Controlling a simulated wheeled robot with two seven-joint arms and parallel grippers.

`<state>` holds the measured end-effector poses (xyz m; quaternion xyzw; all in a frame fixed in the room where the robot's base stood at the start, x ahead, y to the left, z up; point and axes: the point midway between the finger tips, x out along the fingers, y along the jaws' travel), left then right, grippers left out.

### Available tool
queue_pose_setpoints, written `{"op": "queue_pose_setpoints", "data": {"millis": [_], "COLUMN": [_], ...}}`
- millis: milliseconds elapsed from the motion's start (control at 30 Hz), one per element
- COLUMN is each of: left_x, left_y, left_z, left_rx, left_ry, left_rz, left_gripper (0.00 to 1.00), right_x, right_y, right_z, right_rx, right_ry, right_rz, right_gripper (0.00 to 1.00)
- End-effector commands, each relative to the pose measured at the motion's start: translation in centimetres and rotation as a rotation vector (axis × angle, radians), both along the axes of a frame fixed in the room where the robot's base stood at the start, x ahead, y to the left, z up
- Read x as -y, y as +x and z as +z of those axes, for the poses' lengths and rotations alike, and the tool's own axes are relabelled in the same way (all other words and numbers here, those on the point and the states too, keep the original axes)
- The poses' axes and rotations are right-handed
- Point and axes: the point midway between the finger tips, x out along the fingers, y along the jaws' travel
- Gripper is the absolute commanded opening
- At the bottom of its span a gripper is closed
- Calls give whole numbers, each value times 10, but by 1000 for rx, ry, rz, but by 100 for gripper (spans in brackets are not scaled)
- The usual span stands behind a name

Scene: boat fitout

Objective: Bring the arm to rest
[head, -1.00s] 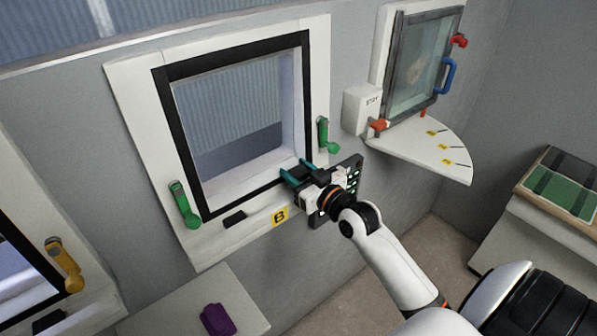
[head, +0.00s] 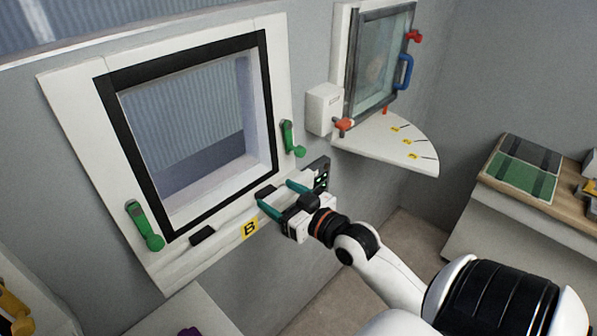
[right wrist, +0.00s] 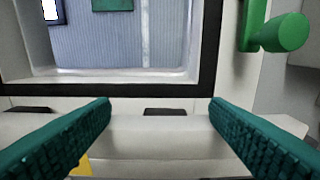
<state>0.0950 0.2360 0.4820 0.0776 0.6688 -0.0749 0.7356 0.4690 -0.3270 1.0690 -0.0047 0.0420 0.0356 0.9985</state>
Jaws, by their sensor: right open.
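My right arm (head: 385,275) reaches in from the lower right. My right gripper (head: 276,197) is in front of the lower right corner of the window frame marked B (head: 85,140). Its two teal fingers are spread and nothing is between them. In the right wrist view the open fingers (right wrist: 160,125) point at the white sill, apart from each other, with a small black block (right wrist: 165,112) beyond them. Whether a fingertip touches the frame is hard to tell. My left gripper is not in view.
Green handles stand at the window's left (head: 145,226) and right (head: 290,139). To the right are a white box (head: 323,108), a glazed hatch (head: 383,62) and a quarter-round shelf (head: 390,145). A bench with a green mat (head: 520,170) stands far right.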

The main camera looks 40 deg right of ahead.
Motion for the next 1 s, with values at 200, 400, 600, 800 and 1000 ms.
{"op": "queue_pose_setpoints", "data": {"millis": [200, 400, 600, 800, 1000], "left_x": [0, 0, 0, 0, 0], "left_y": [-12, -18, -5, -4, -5], "left_z": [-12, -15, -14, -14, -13], "left_rx": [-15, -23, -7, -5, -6], "left_ry": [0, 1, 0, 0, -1], "left_rz": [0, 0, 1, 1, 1], "left_gripper": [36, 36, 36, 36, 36], "right_x": [5, 6, 6, 18, 43], "right_y": [-39, -53, -54, -48, -44], "right_z": [4, 15, 18, -16, -147], "right_rx": [6, 28, 33, -25, -249], "right_ry": [-6, -4, -4, 6, 30], "right_rz": [-5, -6, -7, -40, -132], "right_gripper": [70, 70, 70, 70, 70]}}
